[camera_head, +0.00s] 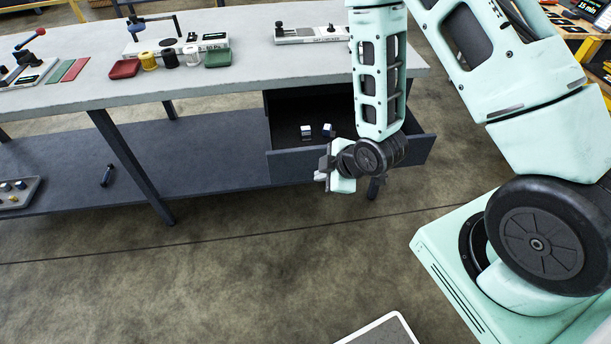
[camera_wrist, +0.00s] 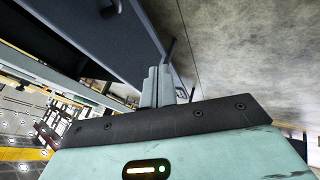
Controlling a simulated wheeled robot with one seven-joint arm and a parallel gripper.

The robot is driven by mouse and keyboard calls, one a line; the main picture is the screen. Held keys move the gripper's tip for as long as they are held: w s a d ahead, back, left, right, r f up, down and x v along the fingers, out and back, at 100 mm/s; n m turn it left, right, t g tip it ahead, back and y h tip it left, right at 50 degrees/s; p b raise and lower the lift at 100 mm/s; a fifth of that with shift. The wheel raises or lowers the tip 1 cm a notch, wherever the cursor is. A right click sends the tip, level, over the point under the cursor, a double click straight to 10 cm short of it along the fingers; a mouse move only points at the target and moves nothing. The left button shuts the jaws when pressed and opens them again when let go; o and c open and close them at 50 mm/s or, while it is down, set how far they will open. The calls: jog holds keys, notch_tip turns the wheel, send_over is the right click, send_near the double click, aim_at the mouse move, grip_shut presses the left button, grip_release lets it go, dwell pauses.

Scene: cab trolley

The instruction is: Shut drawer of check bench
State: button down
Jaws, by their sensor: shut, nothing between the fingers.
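The check bench (camera_head: 130,88) has a pale grey top and dark blue legs and lower shelf. Its drawer (camera_head: 292,166), under the right part of the top, stands open and pulled out toward me. Two small white-and-dark blocks (camera_head: 306,131) lie inside the drawer. My gripper (camera_head: 320,176) is near the drawer's front panel, and my arm hides part of that panel. I cannot tell whether they touch. In the wrist view the gripper's fingers (camera_wrist: 157,86) are together with nothing between them, and a dark blue surface lies beyond.
On the bench top are a red dish (camera_head: 125,69), a green dish (camera_head: 217,58), several spools and a grey device (camera_head: 312,35). A tray (camera_head: 18,192) and a small dark object (camera_head: 107,175) lie on the lower shelf. The floor (camera_head: 200,270) in front is mostly clear.

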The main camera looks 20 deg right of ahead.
aim_at(297, 173)
jog(key=b+x, duration=0.5)
jog(key=b, duration=0.3)
jog(key=shift+b, duration=0.3)
jog(key=shift+b, duration=0.6)
jog(key=b, duration=0.4)
jog(key=shift+w+a+f, duration=0.1)
jog(key=shift+w+f, duration=0.05)
jog(key=shift+f, duration=0.25)
jog(key=shift+w+d+f+p, duration=0.1)
jog(key=shift+w+f+p, duration=0.15)
jog(key=shift+w, duration=0.6)
jog(key=shift+w+d+f+p, duration=0.1)
jog(key=shift+w+f, duration=0.15)
jog(key=shift+w, duration=0.65)
jog(key=shift+w+d+f+p, duration=0.1)
jog(key=shift+w+f+p, duration=0.15)
jog(key=shift+w, duration=0.6)
